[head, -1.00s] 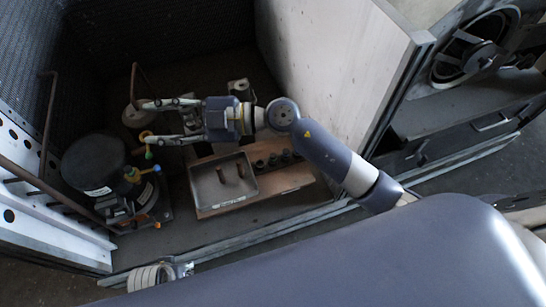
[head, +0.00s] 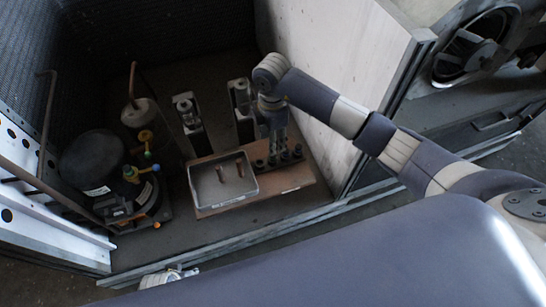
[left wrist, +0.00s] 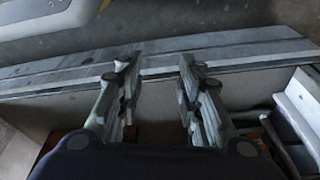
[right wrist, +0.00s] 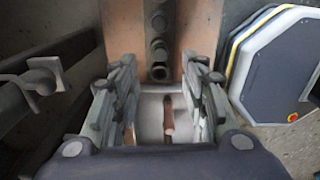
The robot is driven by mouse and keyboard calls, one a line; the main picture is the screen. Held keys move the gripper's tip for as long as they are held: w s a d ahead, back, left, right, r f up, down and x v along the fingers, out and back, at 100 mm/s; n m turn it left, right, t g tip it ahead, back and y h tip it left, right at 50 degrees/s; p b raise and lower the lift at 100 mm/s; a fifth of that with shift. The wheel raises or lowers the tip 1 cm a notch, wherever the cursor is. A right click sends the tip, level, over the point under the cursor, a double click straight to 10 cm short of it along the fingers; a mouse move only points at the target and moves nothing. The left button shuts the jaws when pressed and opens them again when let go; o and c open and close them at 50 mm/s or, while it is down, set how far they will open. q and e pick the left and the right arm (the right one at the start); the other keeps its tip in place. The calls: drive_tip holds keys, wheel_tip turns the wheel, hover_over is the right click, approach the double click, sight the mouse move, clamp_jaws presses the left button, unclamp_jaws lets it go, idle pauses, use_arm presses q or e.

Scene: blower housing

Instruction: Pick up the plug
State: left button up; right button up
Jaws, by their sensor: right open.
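A row of small dark round pieces (head: 285,157) stands on the board right of the tray. I cannot tell for sure which piece is the plug. My right gripper (head: 276,140) points down over the row, open and empty. In the right wrist view its fingers (right wrist: 158,68) stand apart on either side of a dark ring (right wrist: 158,72), with a brown peg (right wrist: 168,118) in the tray nearer the palm. My left gripper (left wrist: 155,62) is open and empty near a metal edge.
The brown board (head: 303,178) lies on the floor of an open housing. A black cylinder with coloured valves (head: 93,160) stands left of it. Two upright metal blocks (head: 190,118) stand behind. A pale wall panel (head: 335,65) rises on the right, close to my right arm.

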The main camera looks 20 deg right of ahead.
sight(273, 158)
wheel_tip(273, 158, down, 6)
drive_tip(key=shift+r+b, duration=0.1)
drive_tip(key=shift+b, duration=0.45)
drive_tip(key=shift+f, duration=0.75)
use_arm(q)
drive_tip(key=r, duration=0.2)
drive_tip(key=w+r, duration=0.1)
drive_tip(key=r, duration=0.2)
drive_tip(key=shift+w+r, duration=0.15)
drive_tip(key=shift+w, duration=0.05)
use_arm(e)
drive_tip(key=c, duration=0.9)
